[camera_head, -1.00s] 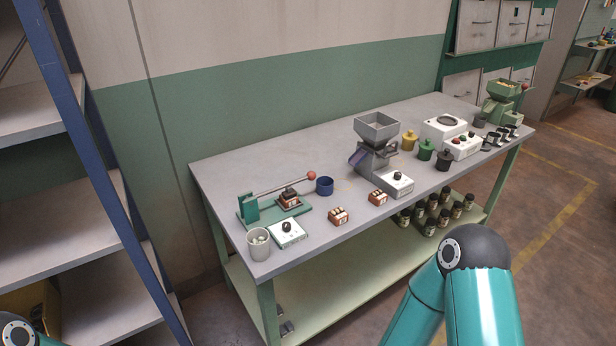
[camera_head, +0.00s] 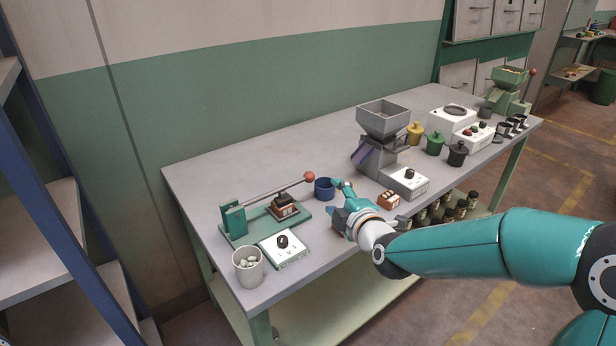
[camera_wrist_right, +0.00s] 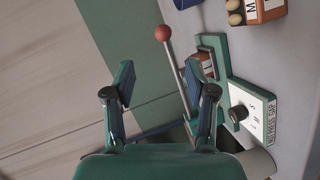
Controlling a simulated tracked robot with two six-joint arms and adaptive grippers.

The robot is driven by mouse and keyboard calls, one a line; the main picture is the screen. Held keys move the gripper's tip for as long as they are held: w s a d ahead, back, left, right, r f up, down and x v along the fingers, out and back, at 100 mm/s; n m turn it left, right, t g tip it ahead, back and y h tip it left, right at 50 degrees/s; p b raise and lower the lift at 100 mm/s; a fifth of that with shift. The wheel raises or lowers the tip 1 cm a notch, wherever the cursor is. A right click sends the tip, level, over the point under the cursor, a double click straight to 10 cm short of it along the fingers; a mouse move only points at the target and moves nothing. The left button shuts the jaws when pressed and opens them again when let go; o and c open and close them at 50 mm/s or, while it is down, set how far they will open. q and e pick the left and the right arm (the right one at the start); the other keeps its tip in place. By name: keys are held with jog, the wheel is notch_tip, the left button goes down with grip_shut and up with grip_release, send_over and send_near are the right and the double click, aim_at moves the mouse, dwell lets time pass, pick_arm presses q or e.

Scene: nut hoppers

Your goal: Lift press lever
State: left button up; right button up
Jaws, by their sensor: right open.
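The press (camera_head: 236,224) has a green base and post at the left end of the table. Its grey press lever (camera_head: 270,195) slopes up to a red ball knob (camera_head: 309,177). A brown block (camera_head: 285,207) sits under the lever. My right gripper (camera_head: 336,198) is open and empty, right of the knob and near the blue cup. My left gripper is not in view.
A white dial box (camera_head: 284,248) and a grey cup of nuts (camera_head: 248,267) stand in front of the press. The blue cup (camera_head: 324,188) is close to the knob. A grey hopper (camera_head: 383,120) and a nut box (camera_head: 388,199) are further right.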

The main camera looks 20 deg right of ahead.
aim_at(310, 180)
jog(key=x, duration=0.5)
jog(key=a+p+x, duration=0.1)
jog(key=x, duration=0.9)
jog(key=shift+w+a+f+p, duration=0.15)
jog(key=shift+w+f+p, duration=0.1)
jog(key=shift+w+p, duration=0.05)
grip_shut()
